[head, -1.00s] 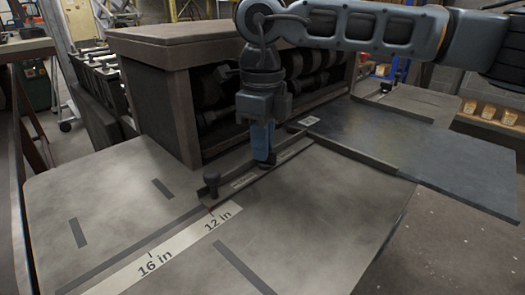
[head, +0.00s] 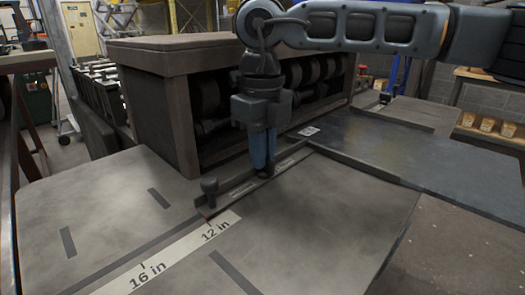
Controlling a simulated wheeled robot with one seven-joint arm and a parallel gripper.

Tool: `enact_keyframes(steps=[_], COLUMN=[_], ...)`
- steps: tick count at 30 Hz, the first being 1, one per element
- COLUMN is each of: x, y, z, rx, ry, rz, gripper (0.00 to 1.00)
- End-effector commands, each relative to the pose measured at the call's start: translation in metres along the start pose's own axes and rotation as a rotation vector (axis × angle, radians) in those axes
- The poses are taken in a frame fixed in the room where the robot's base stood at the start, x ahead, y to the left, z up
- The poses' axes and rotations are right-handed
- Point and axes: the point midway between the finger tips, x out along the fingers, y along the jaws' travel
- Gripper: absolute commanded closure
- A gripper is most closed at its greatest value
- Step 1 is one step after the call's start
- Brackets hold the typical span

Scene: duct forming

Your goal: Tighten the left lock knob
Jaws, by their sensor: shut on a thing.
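A dark flat stop bar (head: 238,190) lies across the grey table, its left end at the 12 in mark of the white scale (head: 180,256). The left lock knob (head: 209,187), black and upright, stands on that left end. My gripper (head: 263,170) points straight down over the middle of the bar, to the right of the knob and apart from it. Its blue fingers are shut on a small dark part (head: 265,175) of the bar. The fingers hide most of that part, so its shape cannot be told.
A large brown-framed cabinet with dark rollers (head: 300,80) stands close behind the bar and my gripper. A raised rail (head: 350,165) runs along the right of the table, beside a darker metal plate (head: 430,155). The table's front left is clear.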

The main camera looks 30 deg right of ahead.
Motion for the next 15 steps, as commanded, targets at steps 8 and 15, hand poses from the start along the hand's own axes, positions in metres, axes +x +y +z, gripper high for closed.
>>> enact_keyframes(steps=[8,15], x=[-0.0012,-0.0005], y=[-0.0005,-0.0003], z=[0.0010,0.0005], rx=[0.002,0.001], ry=[-0.004,-0.002], rz=[0.000,0.000], gripper=[0.77,0.63])
